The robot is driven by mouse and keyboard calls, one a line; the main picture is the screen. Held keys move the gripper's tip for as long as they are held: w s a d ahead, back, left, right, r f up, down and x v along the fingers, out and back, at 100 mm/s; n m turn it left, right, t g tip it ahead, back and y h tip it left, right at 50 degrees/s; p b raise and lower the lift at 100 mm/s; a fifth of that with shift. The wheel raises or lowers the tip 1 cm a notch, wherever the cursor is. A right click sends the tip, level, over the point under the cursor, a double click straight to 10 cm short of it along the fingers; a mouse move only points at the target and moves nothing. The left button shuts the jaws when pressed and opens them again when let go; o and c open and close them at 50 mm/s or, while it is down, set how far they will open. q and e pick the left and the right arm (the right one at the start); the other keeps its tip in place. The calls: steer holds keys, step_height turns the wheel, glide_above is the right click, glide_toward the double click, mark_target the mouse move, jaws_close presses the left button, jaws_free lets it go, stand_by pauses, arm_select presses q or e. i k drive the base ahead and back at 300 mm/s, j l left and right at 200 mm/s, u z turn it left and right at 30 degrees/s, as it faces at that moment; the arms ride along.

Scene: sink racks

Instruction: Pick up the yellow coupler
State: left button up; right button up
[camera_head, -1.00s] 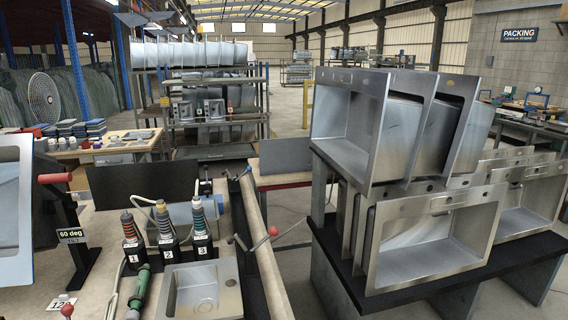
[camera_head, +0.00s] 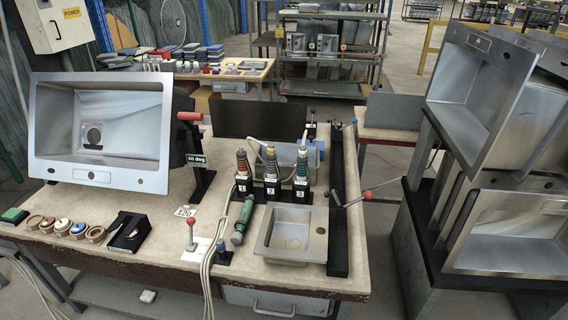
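Three dark holders labelled 1, 2 and 3 stand in a row on the workbench (camera_head: 130,265), each with a ringed tool upright in it. The middle tool (camera_head: 271,163) has a yellow top and is the only clearly yellow part I see there; I cannot tell for sure that it is the yellow coupler. Neither of my grippers shows in the head view.
A small steel sink (camera_head: 262,249) lies in front of the holders, with a green tool (camera_head: 244,216) and hanging cables to its left. A large tilted sink (camera_head: 45,155) fills the bench's left side. Stacked sinks (camera_head: 470,240) stand at the right.

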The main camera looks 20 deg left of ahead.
mark_target(271, 148)
steer(key=j+z, duration=0.1)
steer(key=z, duration=0.25)
steer(key=j+z, duration=0.1)
steer(key=z, duration=0.3)
steer(key=j+z, duration=0.25)
steer(key=k+j+z, duration=0.2)
steer(key=j, duration=0.2)
steer(key=k+j+z, duration=0.1)
steer(key=j+z, duration=0.15)
steer(key=k+j, duration=0.15)
steer(key=j, duration=0.2)
steer(key=k+j+z, duration=0.1)
steer(key=j, duration=0.3)
steer(key=k+j+z, duration=0.1)
steer(key=k+j, duration=0.15)
steer(key=j, duration=0.1)
